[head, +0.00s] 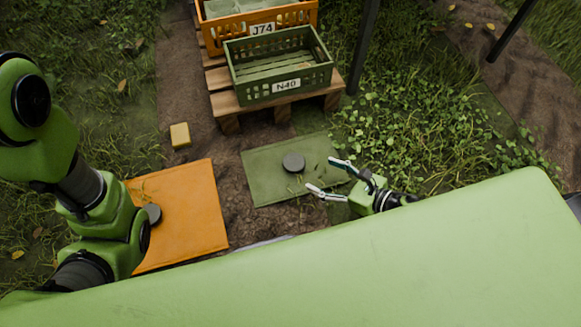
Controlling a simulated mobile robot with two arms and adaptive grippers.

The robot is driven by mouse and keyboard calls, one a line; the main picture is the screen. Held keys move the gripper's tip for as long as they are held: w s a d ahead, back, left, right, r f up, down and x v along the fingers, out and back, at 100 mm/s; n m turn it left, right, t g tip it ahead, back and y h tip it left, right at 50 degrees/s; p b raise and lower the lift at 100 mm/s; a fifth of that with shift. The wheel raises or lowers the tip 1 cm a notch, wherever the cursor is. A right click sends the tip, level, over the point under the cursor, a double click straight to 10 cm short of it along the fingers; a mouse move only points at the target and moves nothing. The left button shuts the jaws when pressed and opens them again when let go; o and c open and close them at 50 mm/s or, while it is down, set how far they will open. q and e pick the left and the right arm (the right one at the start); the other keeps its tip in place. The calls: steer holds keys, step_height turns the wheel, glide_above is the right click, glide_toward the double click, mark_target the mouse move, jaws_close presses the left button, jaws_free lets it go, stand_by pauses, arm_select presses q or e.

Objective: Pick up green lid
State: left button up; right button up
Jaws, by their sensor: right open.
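The green lid (265,185) lies flat on the ground in the middle of the head view. It is a flat rectangular panel with a dark round knob (294,162) on top. My right gripper (324,175) is open and empty, over the right part of the lid, with its fingers pointing left towards the knob. The fingers are apart from the knob. I cannot tell how high above the lid they are. My left arm comes in from the left, but its gripper is not in view.
An orange lid (192,205) with a dark knob (153,213) lies left, partly behind my left arm. A yellow block (180,136) lies on the dirt. A green crate N40 (314,76) and an orange crate J74 (291,17) stand on a wooden pallet (229,110). Dark posts (363,45) rise behind.

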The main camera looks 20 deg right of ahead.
mark_target(296, 163)
steer(key=b+x, duration=0.2)
steer(key=x, duration=0.5)
steer(key=shift+d, duration=0.1)
steer(key=b+x, duration=0.1)
steer(key=x, duration=0.1)
steer(key=b+x, duration=0.2)
steer(key=shift+w+f+b, duration=0.15)
steer(key=shift+f+b, duration=0.15)
steer(key=shift+f, duration=0.05)
steer(key=shift+w+a+f, duration=0.1)
steer(key=shift+w+a, duration=0.25)
steer(key=c, duration=1.3)
